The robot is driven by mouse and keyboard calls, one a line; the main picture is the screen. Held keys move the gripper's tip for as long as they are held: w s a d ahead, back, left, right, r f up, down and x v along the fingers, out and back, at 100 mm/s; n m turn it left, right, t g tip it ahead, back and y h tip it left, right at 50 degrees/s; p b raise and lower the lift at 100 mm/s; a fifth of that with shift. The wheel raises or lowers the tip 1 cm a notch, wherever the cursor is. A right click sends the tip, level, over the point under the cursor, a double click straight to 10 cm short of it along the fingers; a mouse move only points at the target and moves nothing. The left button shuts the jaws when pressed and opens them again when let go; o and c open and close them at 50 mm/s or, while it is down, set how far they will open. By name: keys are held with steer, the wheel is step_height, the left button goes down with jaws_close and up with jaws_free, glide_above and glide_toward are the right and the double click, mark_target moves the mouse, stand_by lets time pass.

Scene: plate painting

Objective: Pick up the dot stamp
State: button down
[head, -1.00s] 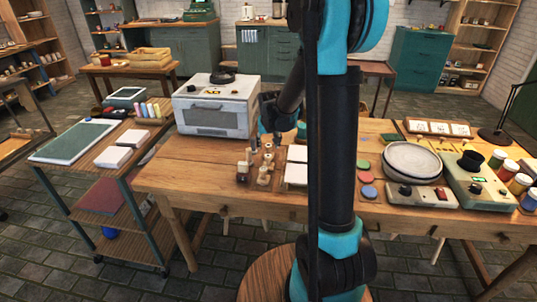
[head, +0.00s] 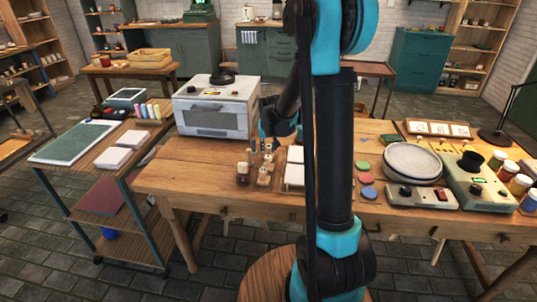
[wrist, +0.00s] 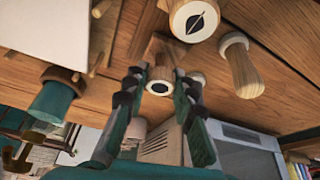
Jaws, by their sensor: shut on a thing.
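The dot stamp (wrist: 159,87), a wooden piece whose pale round end carries a dark dot, sits between the fingertips of my gripper (wrist: 158,76) in the wrist view. The two fingers close on it from either side. A leaf stamp (wrist: 194,18) with a dark leaf mark is just above it in the picture. Another light wooden stamp (wrist: 238,65) is to the right. In the head view, the small stamps (head: 264,175) stand on the worktable, left of my arm. My fingertips are small there and the held stamp is hard to make out.
A white kiln-like box (head: 216,108) stands behind the stamps. White sheets or tiles (head: 294,174) lie to their right. Colored discs (head: 363,179), a round wheel (head: 412,162) and paint jars (head: 509,172) are farther right. The wooden table (head: 190,180) is bare at front left.

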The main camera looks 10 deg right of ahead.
mark_target(268, 146)
steer(key=shift+r, duration=0.1)
step_height(268, 146, up, 20)
stand_by(0.5)
